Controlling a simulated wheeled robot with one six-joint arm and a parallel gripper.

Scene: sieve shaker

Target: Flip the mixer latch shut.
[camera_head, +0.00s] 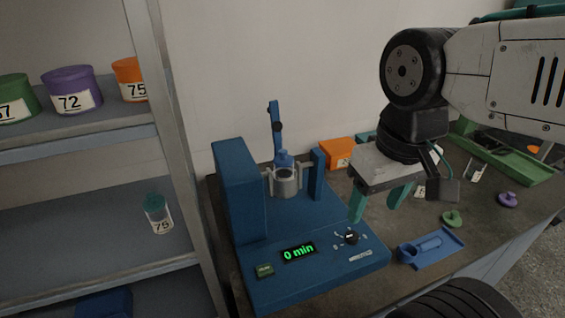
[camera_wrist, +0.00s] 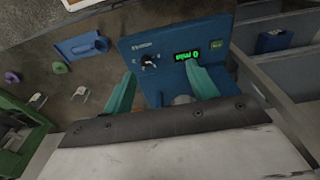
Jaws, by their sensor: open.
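The blue mixer (camera_head: 310,262) stands on the bench, with a lit "0 min" display, a black knob and a green button on its front panel. A blue lever with a black part, seemingly the latch (camera_head: 276,118), stands upright behind a blue-capped container (camera_head: 286,178) seated in the mixer's holder. The mixer's front panel also shows in the wrist view (camera_wrist: 165,45), where the latch is not visible. My gripper (camera_head: 377,202) is open and empty, with teal fingers pointing down, to the right of the holder and above the bench. Its fingers (camera_wrist: 160,82) also show in the wrist view.
A metal shelf (camera_head: 80,135) with lidded tubs stands left of the mixer. An orange box (camera_head: 338,152) is behind it. A blue tray with a scoop (camera_head: 431,247), a green lid (camera_head: 452,218), a purple lid (camera_head: 508,199) and a green tray (camera_head: 510,160) lie to the right.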

